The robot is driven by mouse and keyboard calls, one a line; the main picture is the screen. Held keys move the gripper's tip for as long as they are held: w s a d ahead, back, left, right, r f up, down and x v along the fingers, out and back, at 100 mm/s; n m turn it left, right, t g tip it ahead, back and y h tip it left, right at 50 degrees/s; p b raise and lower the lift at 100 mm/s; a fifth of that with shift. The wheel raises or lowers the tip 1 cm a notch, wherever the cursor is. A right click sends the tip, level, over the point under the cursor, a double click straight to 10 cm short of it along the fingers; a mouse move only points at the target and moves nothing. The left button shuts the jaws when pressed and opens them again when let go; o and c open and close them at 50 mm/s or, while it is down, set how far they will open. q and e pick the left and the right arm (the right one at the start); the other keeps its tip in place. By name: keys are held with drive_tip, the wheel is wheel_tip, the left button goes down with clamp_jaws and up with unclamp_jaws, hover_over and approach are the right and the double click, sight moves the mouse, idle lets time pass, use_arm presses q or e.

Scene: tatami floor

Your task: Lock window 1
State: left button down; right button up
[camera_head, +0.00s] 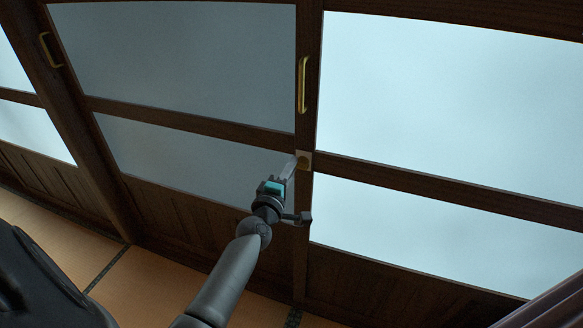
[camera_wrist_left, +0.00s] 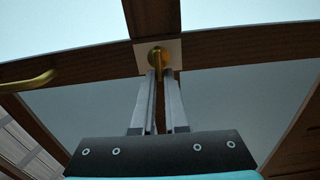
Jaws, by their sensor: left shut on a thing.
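The window (camera_head: 180,115) has dark wooden frames with frosted panes, and two panels meet at a vertical stile. A small lock with a pale plate (camera_head: 306,158) sits on that stile where the crossbar meets it. In the left wrist view the lock is a brass knob (camera_wrist_left: 158,58) on the square plate. My left gripper (camera_head: 293,163) is at the lock, with its fingers nearly together around the knob's brass stem, shut on it. The fingertips partly hide the lower part of the knob. My right gripper is not in view.
A vertical brass handle (camera_head: 302,85) is on the stile just above the lock. Another brass handle (camera_head: 49,50) is on a stile at the far left. Tatami floor (camera_head: 150,285) lies below the panels.

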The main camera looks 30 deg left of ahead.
use_arm(q)
drive_tip(key=shift+n, duration=0.3)
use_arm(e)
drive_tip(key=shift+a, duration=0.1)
use_arm(q)
drive_tip(key=c, duration=0.9)
unclamp_jaws()
drive_tip(key=shift+c, duration=0.2)
drive_tip(key=p+v, duration=0.2)
drive_tip(key=v, duration=1.3)
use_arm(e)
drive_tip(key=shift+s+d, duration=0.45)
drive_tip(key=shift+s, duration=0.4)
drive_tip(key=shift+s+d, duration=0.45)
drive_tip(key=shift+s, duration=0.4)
use_arm(q)
drive_tip(key=shift+s+f, duration=0.15)
drive_tip(key=shift+f, duration=0.1)
